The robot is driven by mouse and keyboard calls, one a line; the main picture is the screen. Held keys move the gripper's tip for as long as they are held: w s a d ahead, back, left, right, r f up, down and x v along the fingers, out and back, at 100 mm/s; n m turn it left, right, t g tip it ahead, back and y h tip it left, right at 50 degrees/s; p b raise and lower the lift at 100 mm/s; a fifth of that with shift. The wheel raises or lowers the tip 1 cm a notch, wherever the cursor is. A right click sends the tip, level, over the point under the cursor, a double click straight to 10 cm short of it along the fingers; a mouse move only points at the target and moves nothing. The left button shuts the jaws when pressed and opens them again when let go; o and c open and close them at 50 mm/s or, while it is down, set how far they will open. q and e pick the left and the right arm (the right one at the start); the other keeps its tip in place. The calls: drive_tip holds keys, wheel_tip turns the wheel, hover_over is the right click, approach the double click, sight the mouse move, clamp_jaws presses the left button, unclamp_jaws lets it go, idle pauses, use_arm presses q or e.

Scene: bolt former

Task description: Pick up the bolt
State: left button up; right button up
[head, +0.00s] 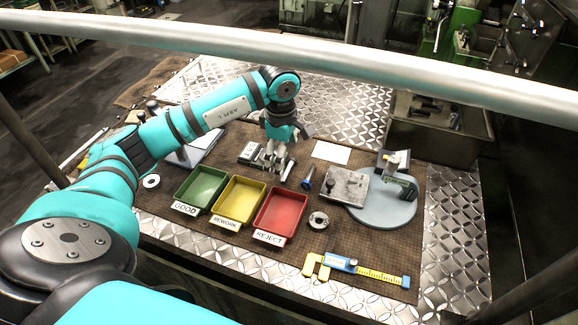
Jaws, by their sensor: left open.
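My left gripper (274,162) hangs down over the brown mat (150,200), behind the yellow and red trays. Its fingers are apart, and I see nothing clearly held between them. Just right of it, a small, slim blue and dark piece (308,177) that looks like a bolt is on the mat, apart from the fingers. It is too small to make out in detail. My right gripper is not in view.
Green (202,186), yellow (238,200) and red (279,212) trays stand in front, labelled GOOD, REWORK and REJECT. A metal block (346,187) and a round blue-grey stand (385,206) are to the right. A yellow-blue caliper (355,268) lies at the front. A grey rail (330,65) crosses above.

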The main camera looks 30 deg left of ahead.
sight(286, 169)
use_arm(q)
drive_tip(key=f+p, duration=0.1)
drive_tip(key=f, duration=0.1)
drive_tip(key=f+p, duration=0.1)
drive_tip(key=shift+w+d+f, duration=0.1)
drive_tip(key=shift+w+f, duration=0.25)
drive_tip(key=shift+f, duration=0.5)
drive_tip(key=c, duration=1.3)
drive_tip(key=shift+w, duration=0.1)
drive_tip(key=shift+r, duration=0.2)
